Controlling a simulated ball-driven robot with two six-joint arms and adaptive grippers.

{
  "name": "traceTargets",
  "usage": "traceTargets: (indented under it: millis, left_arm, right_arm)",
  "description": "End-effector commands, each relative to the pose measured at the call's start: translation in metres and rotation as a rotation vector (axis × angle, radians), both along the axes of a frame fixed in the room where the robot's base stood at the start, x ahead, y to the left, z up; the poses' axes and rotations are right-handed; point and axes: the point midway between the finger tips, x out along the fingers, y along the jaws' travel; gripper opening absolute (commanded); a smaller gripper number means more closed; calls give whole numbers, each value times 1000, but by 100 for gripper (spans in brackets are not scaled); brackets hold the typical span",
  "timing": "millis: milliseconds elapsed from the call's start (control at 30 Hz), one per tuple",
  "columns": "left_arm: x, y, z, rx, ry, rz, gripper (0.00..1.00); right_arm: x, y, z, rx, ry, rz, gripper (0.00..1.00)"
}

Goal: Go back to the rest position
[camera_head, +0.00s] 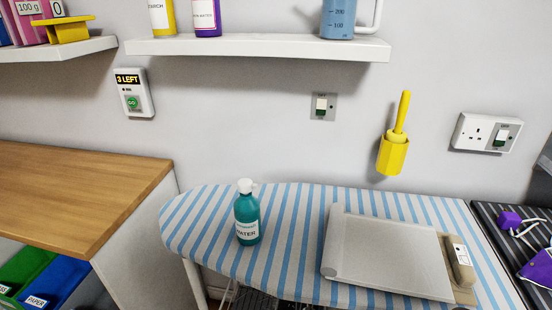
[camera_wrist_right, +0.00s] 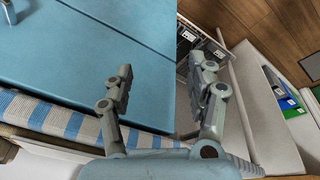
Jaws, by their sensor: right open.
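My right gripper (camera_wrist_right: 162,72) shows in the right wrist view with its two grey fingers spread apart. Nothing is between the fingers. A flat blue panel (camera_wrist_right: 85,60) lies beyond the left finger, and a dark strip with white labels lies beyond the right one. Whether the fingers touch either cannot be told. My left gripper is in neither view, and neither arm shows in the head view.
A striped ironing board (camera_head: 285,215) carries a teal water bottle (camera_head: 247,215) and a grey flat panel (camera_head: 385,255). A wooden worktop (camera_head: 80,190) is at left, above green and blue bins (camera_head: 60,287). A shelf (camera_head: 260,47) and yellow holder (camera_head: 393,155) are on the wall.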

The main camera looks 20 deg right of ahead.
Motion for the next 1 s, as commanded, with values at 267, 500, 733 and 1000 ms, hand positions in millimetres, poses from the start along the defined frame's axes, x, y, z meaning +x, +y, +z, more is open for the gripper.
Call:
traceTargets:
  millis: [267, 500, 733, 1000]
  left_arm:
    - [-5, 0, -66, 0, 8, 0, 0]
    - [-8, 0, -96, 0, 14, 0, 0]
    - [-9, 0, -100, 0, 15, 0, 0]
    - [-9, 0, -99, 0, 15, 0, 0]
  right_arm:
    - [-95, -14, -223, 5, 97, -22, 57]
    - [-185, -16, -310, 10, 145, -34, 57]
    - [-210, -16, -322, 12, 154, -36, 57]
    - [-210, -16, -321, 12, 155, -36, 38]
